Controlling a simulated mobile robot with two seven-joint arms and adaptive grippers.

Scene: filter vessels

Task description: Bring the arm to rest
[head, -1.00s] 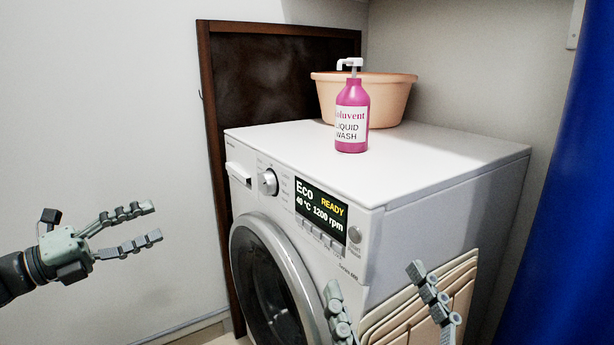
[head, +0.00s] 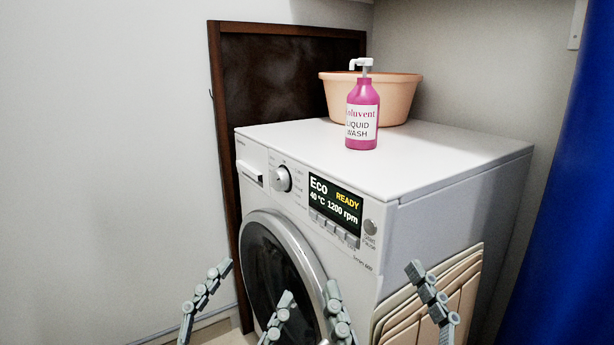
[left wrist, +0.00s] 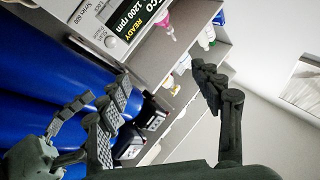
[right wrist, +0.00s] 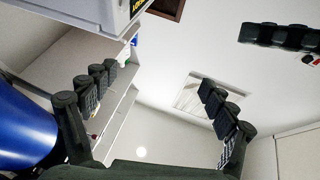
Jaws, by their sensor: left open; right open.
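My left gripper (head: 256,281) is open and empty, fingers pointing up, low in front of the washing machine (head: 460,155) at its left front. Its spread fingers also show in the left wrist view (left wrist: 161,76) with nothing between them. My right gripper (head: 373,277) is open and empty, fingers up, in front of the machine's lower right front corner. Its fingers also stand apart in the right wrist view (right wrist: 157,77). Both hands are at the bottom of the head view, side by side, with their palms and arms out of frame.
A pink liquid wash bottle (head: 362,112) with a white pump and a peach basin (head: 398,95) stand on the machine's top. The round door (head: 270,262) looks shut. Beige folded boards (head: 455,300) lean by the machine's right side. A blue surface (head: 565,210) stands at right.

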